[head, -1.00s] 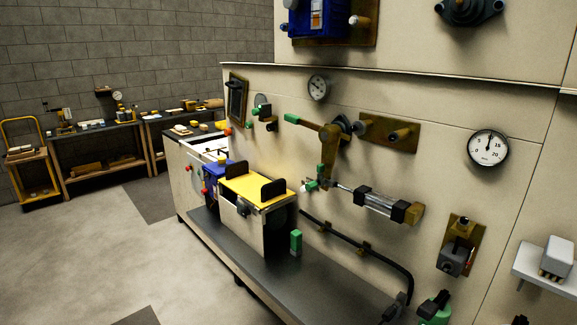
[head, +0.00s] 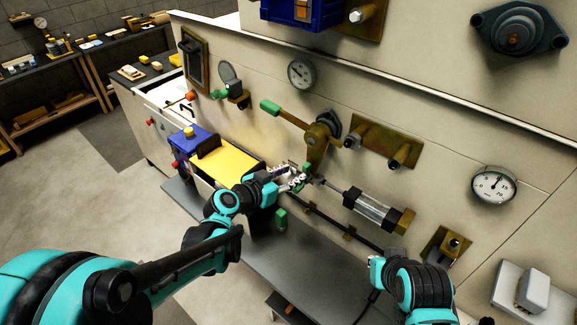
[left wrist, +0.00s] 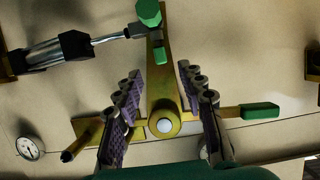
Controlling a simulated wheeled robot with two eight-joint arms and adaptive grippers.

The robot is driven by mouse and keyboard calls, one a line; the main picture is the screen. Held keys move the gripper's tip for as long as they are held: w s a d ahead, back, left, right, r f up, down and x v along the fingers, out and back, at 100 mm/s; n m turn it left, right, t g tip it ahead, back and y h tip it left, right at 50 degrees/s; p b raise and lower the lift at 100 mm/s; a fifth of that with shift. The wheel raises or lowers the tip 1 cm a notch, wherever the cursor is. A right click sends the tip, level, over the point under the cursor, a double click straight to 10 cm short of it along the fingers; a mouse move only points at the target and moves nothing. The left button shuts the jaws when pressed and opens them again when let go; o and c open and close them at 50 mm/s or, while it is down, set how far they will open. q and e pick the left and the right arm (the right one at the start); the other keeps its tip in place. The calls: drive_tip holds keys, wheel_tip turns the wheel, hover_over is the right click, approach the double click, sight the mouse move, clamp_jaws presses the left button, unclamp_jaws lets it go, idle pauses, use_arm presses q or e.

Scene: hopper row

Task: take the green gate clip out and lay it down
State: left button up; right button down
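The green gate clip (left wrist: 150,14) sits at the end of the brass link (left wrist: 155,65), where the cylinder's rod joins it, in the left wrist view. A smaller green piece (left wrist: 155,48) shows just below it.
A green-handled lever (head: 285,115) and the glass cylinder (head: 368,208) are on the panel close to my left gripper. A black pipe (head: 330,227) runs below. A yellow-topped box (head: 230,165) stands left, above the grey ledge (head: 310,265).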

sight(304, 168)
use_arm(q)
drive_tip(key=x, duration=0.7)
drive_tip(key=shift+w+f, duration=0.15)
drive_tip(key=c, duration=0.8)
clamp_jaws()
